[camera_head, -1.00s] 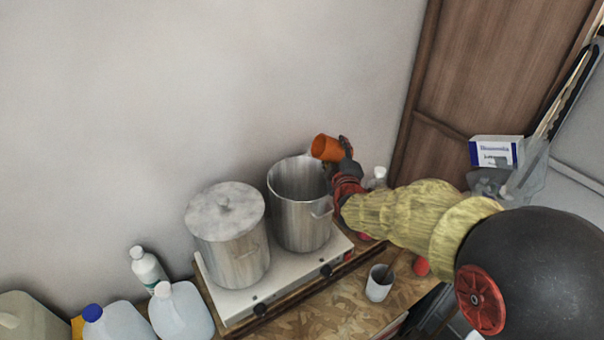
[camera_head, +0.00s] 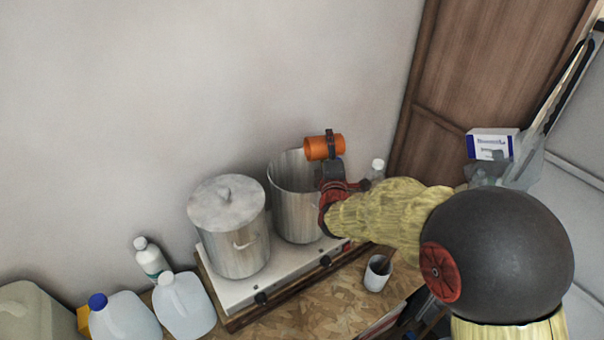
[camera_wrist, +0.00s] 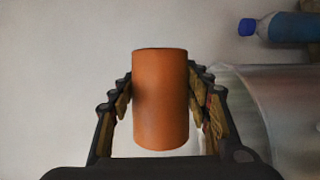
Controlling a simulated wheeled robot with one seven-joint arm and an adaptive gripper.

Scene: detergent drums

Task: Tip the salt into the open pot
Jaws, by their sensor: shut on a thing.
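My gripper (camera_head: 332,146) is shut on an orange cup (camera_head: 312,148). The cup lies roughly level on its side, at and above the far right rim of the open steel pot (camera_head: 300,212). The wrist view shows the cup (camera_wrist: 161,100) between both fingers. Its contents are hidden, and no salt shows in either current view. The pot's inside is mostly shaded, and my gripper covers part of its right side. A curved metal surface, likely the pot (camera_wrist: 255,105), shows at the right of the wrist view.
A lidded steel pot (camera_head: 230,235) stands left of the open one on a white hotplate (camera_head: 225,290). Jugs (camera_head: 185,308) and a white bottle (camera_head: 150,262) stand at left. A white mug (camera_head: 377,273) stands in front. A wall lies behind; a small bottle (camera_head: 377,168) is at right.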

